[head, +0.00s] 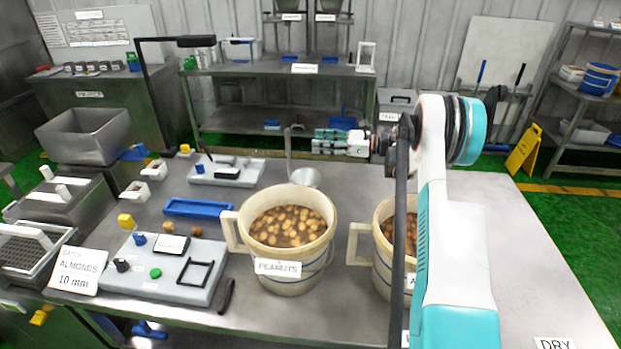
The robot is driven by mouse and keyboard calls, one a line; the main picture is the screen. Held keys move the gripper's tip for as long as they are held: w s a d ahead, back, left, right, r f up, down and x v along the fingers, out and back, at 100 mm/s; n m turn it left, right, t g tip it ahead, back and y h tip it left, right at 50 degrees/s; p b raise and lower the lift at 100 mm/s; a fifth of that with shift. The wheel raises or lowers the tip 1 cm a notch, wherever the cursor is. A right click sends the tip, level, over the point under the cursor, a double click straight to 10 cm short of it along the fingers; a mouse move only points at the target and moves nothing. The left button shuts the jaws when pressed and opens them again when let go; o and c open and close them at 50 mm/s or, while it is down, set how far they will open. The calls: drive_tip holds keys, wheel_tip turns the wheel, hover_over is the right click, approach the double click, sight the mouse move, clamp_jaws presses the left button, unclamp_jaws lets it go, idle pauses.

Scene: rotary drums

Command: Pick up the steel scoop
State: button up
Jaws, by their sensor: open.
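The steel scoop (306,178) is on the metal table behind the peanut bucket. Its round bowl is at table level and its thin handle rises to the left. The bucket rim is close in front of the bowl and may hide part of it. My gripper (316,141) is at the end of my arm, above and behind the bowl. Its teal and dark fingers point left towards the upper part of the scoop's handle. The gripper is open, and I see nothing held in it. I cannot tell whether the fingers touch the handle or are apart from it.
The bucket of nuts labelled PEANUTS (329,239) stands in front of the scoop. A second bucket (383,238) is partly hidden by my arm. A blue tray (198,208), a grey control panel (172,282) and a grey scale-like unit (227,170) are left. The table's right side is clear.

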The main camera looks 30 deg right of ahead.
drive_tip(key=d, duration=0.2)
drive_tip(key=b, duration=0.3)
hover_over(290, 154)
drive_tip(key=shift+w+d+f+m+t, duration=0.15)
drive_tip(key=shift+w+f+m+t, duration=0.2)
drive_tip(key=shift+f, duration=0.4)
clamp_jaws()
